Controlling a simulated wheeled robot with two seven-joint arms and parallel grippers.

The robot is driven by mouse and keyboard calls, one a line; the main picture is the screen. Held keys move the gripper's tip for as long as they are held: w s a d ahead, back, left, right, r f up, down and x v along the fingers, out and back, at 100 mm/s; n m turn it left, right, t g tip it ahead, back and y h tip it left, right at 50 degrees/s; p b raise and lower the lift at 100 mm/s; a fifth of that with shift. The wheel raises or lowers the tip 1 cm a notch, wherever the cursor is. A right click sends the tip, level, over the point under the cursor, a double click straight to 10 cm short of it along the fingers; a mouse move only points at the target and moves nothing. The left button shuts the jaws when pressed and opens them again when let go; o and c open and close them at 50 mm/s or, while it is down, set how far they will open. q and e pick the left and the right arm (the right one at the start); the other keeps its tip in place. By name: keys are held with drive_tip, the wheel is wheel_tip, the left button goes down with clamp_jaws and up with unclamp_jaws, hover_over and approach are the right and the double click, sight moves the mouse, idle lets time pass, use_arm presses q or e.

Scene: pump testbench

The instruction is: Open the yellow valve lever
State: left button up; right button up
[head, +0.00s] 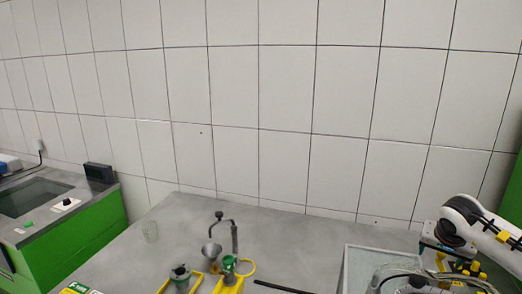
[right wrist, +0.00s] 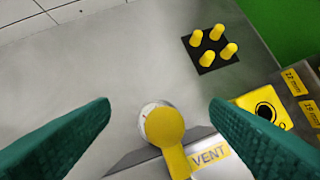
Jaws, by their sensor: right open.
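The yellow valve lever (right wrist: 166,128) shows in the right wrist view, with a round yellow head over a pale round part and a yellow arm running down to the bottom edge. A yellow "VENT" label (right wrist: 210,155) lies just right of it. My right gripper (right wrist: 160,104) is open, with one green finger on each side of the lever and visible gaps to both. I cannot tell the height between fingers and lever. In the head view my right arm reaches in at the right; the lever cannot be made out there. My left gripper is not in view.
A black plate with several yellow pegs (right wrist: 210,45) and a yellow panel (right wrist: 262,104) are near the lever. In the head view, a grey tray (head: 345,268) is at the right, and a metal funnel stand (head: 234,238) stands mid-bench.

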drive_tip(key=shift+r+p, duration=2.5)
drive_tip(key=shift+r, duration=0.55)
drive_tip(key=shift+s+f, duration=0.1)
drive_tip(key=shift+f, duration=0.05)
